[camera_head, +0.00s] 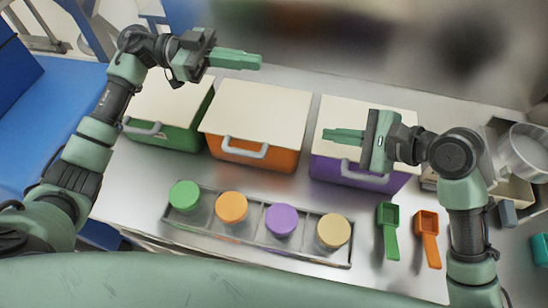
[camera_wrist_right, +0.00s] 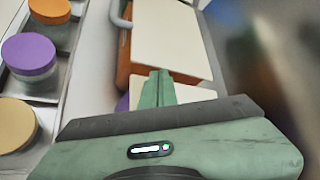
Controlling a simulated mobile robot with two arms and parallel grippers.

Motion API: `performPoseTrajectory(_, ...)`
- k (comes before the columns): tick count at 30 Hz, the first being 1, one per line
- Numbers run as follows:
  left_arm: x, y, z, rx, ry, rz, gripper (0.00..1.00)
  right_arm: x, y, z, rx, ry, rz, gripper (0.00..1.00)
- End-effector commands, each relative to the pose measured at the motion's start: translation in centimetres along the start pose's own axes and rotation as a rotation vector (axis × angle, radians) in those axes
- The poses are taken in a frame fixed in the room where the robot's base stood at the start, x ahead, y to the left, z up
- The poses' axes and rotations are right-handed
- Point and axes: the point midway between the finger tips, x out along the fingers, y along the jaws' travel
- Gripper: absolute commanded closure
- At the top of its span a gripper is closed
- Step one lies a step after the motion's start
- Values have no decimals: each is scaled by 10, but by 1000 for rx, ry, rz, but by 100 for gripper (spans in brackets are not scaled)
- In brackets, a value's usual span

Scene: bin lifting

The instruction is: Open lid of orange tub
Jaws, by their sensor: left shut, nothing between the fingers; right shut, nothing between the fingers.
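The orange tub (camera_head: 255,157) stands in the middle of a row of three tubs, with its cream lid (camera_head: 256,115) lying closed on top and a grey handle (camera_head: 245,147) on its front. In the right wrist view the orange tub (camera_wrist_right: 124,60) and its lid (camera_wrist_right: 172,38) show beyond my fingers. My left gripper (camera_head: 258,61) is shut and empty, above the back edge of the orange tub. My right gripper (camera_head: 326,135) is shut and empty, above the purple tub's lid and pointing left toward the orange tub. It also shows in the right wrist view (camera_wrist_right: 160,75).
A green tub (camera_head: 180,137) stands left and a purple tub (camera_head: 350,177) right of the orange one. A grey tray (camera_head: 300,252) with several coloured-lid jars lies in front. A green scoop (camera_head: 389,230) and an orange scoop (camera_head: 428,238) lie at front right.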

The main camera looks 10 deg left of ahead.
Motion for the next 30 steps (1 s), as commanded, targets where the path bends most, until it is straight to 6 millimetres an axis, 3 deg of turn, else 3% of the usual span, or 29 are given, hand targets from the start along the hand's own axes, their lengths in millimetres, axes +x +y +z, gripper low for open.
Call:
performPoseTrajectory(3, 0, 0, 0, 0, 0, 0, 100, 10, 34, 24, 226, -102, 125, 100)
performPoseTrajectory(7, 0, 0, 0, 0, 0, 0, 100, 13, 52, 37, 352, -149, 204, 100)
performPoseTrajectory(13, 0, 0, 0, 0, 0, 0, 100, 30, 60, 45, 389, -164, 228, 100)
performPoseTrajectory(24, 0, 0, 0, 0, 0, 0, 100, 92, 71, 56, 385, -160, 225, 100)
performPoseTrajectory(30, 0, 0, 0, 0, 0, 0, 100, 107, 74, 59, 383, -158, 224, 100)
